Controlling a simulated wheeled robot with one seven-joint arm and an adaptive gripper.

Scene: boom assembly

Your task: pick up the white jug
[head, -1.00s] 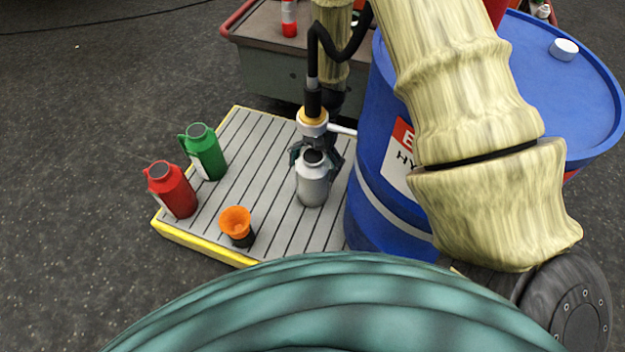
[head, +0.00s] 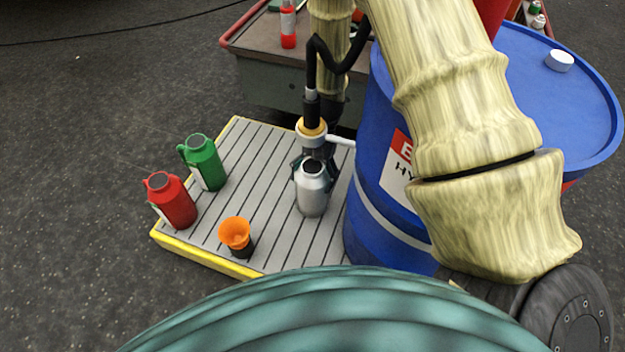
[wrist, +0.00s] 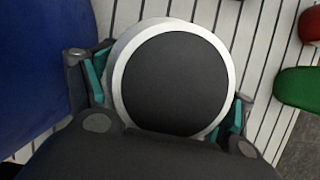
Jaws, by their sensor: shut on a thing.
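The white jug (head: 311,199), silvery white with a dark top, stands upright on the slatted pallet beside the blue drum. My gripper (head: 315,169) points down over it, with its fingers around the upper part of the jug. In the wrist view the jug's dark round top with a pale rim (wrist: 178,77) fills the middle, with a teal finger pad of my gripper (wrist: 165,100) on either side. The gripper is shut on the jug. I see no clear gap under the jug; its far side is hidden.
The pallet (head: 270,205) has a yellow edge. A green jug (head: 206,165), a red jug (head: 174,203) and an orange funnel-like cup (head: 236,233) stand left of the white jug. The blue drum (head: 385,225) is close on the right. A grey bench (head: 268,85) stands behind.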

